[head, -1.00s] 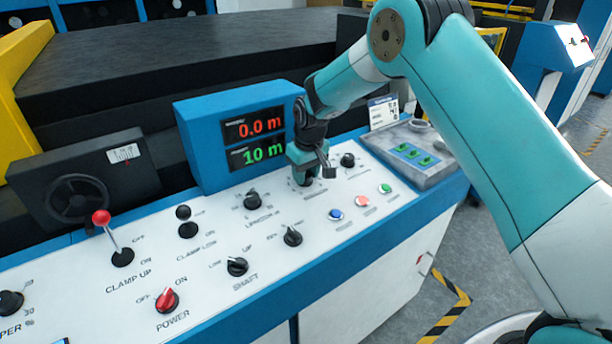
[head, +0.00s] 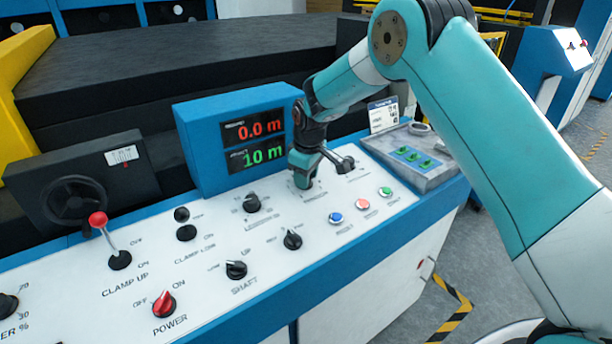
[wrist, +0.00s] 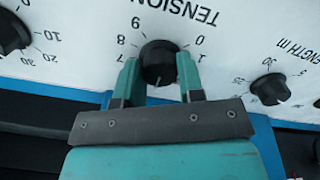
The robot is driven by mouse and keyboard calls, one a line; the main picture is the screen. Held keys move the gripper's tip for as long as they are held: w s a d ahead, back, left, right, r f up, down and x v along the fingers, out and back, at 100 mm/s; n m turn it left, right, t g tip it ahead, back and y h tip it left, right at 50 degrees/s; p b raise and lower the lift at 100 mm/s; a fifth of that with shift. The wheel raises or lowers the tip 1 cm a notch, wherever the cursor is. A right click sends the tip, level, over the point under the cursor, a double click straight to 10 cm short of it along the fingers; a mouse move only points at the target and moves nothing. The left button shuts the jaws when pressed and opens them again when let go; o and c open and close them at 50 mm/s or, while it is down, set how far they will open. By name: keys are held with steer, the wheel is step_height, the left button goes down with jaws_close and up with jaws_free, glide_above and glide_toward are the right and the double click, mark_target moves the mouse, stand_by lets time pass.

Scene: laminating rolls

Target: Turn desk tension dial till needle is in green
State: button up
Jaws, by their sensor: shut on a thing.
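The tension dial (wrist: 160,62) is a black round knob on the white desk panel, under the word TENSION in the wrist view. Its pale mark points down, toward my palm. My gripper (wrist: 158,64) has its teal fingers on both sides of the dial, shut on it. In the head view my gripper (head: 305,178) stands over the panel and hides the dial. A small white meter (head: 122,156) is on the black box at left; its needle and any green zone are too small to read.
A length dial (wrist: 270,88) and another numbered dial (wrist: 12,32) flank it. Blue (head: 335,218), red and green buttons stand in front. The blue display box (head: 205,150) reads 0.0 m and 10 m, close to my wrist. A grey tray (head: 420,165) is at right.

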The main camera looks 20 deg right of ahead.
steer(key=o, duration=0.9)
steer(key=r+b, duration=0.1)
steer(key=r, duration=0.4)
steer(key=s+r, duration=0.1)
steer(key=r, duration=0.5)
steer(key=s+r+b, duration=0.1)
steer(key=r, duration=0.5)
steer(key=shift+s+d+r+b, duration=0.15)
steer(key=shift+s+d+b, duration=0.05)
steer(key=shift+d+b, duration=0.1)
steer(key=shift+s, duration=0.1)
steer(key=s+a+y, duration=0.1)
steer(key=s, duration=1.1)
steer(key=s+a+f+m+g+y, duration=0.1)
steer(key=s+a, duration=0.1)
steer(key=s, duration=1)
steer(key=s+a+y, duration=0.1)
steer(key=s+a, duration=0.1)
steer(key=s, duration=1)
steer(key=shift+s+a+f+m+g+y, duration=0.1)
steer(key=shift+s+f+m+g+y, duration=0.2)
steer(key=shift+f+m+y, duration=0.1)
steer(key=shift+w, duration=0.1)
